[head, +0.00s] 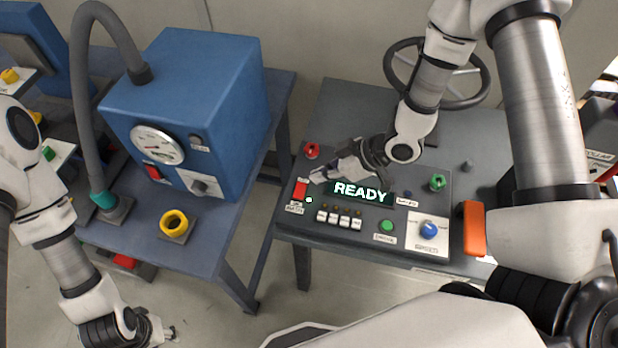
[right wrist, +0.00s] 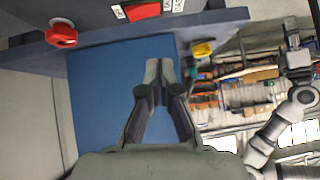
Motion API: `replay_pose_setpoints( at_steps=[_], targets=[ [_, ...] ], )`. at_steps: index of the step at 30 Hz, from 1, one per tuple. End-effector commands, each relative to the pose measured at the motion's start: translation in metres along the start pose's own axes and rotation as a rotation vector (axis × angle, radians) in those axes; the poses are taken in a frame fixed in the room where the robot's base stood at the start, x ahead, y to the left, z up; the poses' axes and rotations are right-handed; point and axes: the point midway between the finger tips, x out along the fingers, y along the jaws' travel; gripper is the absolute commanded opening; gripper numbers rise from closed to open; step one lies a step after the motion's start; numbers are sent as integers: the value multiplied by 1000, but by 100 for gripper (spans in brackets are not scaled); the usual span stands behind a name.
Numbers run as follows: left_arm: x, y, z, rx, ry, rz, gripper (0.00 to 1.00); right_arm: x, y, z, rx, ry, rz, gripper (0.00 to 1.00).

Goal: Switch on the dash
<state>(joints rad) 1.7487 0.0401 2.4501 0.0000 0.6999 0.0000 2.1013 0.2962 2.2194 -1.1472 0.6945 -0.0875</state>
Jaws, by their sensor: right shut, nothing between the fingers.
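The dash (head: 400,254) is a dark panel on a grey table at the right. Its display (head: 360,191) is lit and reads READY. A red switch (head: 300,190) sits at its left end, with a bright white dot beside it; it also shows in the right wrist view (right wrist: 142,11). My right gripper (head: 316,176) is shut and empty, just above the panel near the red switch and apart from it as far as I can tell. My left gripper (head: 168,333) hangs low at the bottom left, away from the dash; its finger opening is unclear.
The dash also bears a red knob (head: 312,150), a green knob (head: 437,182), a green button (head: 387,226) and a blue dial (head: 429,230). A handwheel (head: 476,95) stands behind. A blue gauge box (head: 190,110) and yellow ring (head: 174,222) are on the left table, across a floor gap.

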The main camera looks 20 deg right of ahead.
Motion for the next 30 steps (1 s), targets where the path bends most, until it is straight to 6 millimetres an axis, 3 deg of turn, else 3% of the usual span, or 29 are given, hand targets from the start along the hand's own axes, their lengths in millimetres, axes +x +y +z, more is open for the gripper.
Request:
replay_pose_setpoints(
  at_steps=[4,9,30],
  targets=[
    [5,0,-1,0,1,0,40,-31,-5,0,3,6,2,0],
    [5,0,-1,0,2,0,40,-48,-8,1,0,1,0,0],
    [5,0,-1,0,2,0,40,-50,-9,1,-1,-1,-1,0]
  ],
)
